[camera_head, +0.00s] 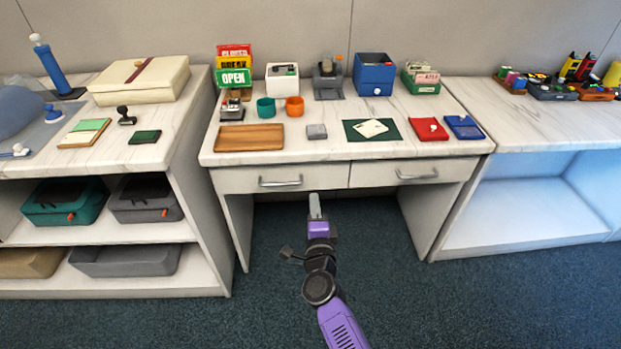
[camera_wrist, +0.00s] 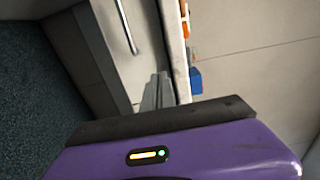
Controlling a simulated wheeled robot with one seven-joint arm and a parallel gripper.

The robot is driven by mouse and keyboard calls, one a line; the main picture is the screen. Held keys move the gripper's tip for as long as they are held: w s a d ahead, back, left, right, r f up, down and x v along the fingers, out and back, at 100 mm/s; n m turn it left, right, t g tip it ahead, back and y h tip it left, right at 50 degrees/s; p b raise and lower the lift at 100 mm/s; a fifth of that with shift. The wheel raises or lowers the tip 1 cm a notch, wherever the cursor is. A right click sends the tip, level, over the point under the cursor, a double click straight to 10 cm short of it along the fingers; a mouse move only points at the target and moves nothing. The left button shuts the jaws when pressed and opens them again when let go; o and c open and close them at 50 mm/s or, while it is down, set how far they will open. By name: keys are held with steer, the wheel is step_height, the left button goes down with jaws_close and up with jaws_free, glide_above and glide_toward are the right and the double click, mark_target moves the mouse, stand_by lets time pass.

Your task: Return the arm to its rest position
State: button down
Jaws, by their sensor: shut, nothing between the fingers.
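My purple arm reaches up from the bottom of the head view, and my gripper (camera_head: 315,205) points toward the desk front, just below the drawers. Its grey fingers are together with nothing between them. In the wrist view the gripper (camera_wrist: 157,90) shows past the dark edge of the purple wrist housing, with its fingers pointing toward the desk edge. The picture there is turned on its side. My gripper appears apart from the desk and touches nothing that I can see.
The white desk (camera_head: 345,155) has a left drawer handle (camera_head: 280,182) and a right drawer handle (camera_head: 416,174) near my gripper. A wooden tray (camera_head: 249,137) and a blue box (camera_head: 374,76) stand on top. Shelves (camera_head: 112,233) flank it at left. Carpet (camera_head: 450,300) around the arm is clear.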

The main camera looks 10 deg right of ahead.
steer(key=s+r+n+t+y, duration=0.1)
steer(key=s+r+n+t, duration=0.1)
steer(key=s+r+n, duration=0.4)
steer(key=s+d+r+n+g+p, duration=0.1)
steer(key=s+d+r+n+p, duration=0.2)
steer(key=s, duration=1.2)
steer(key=s+d+r+n+g+p, duration=0.2)
steer(key=s+d+r+n, duration=0.3)
steer(key=s, duration=1.1)
steer(key=s+d+r+n+g+p, duration=0.2)
steer(key=s+d+r+n+p, duration=0.2)
steer(key=s, duration=1.2)
steer(key=shift+d+r+p, duration=0.3)
steer(key=shift+r+p, duration=0.3)
steer(key=shift+r, duration=0.55)
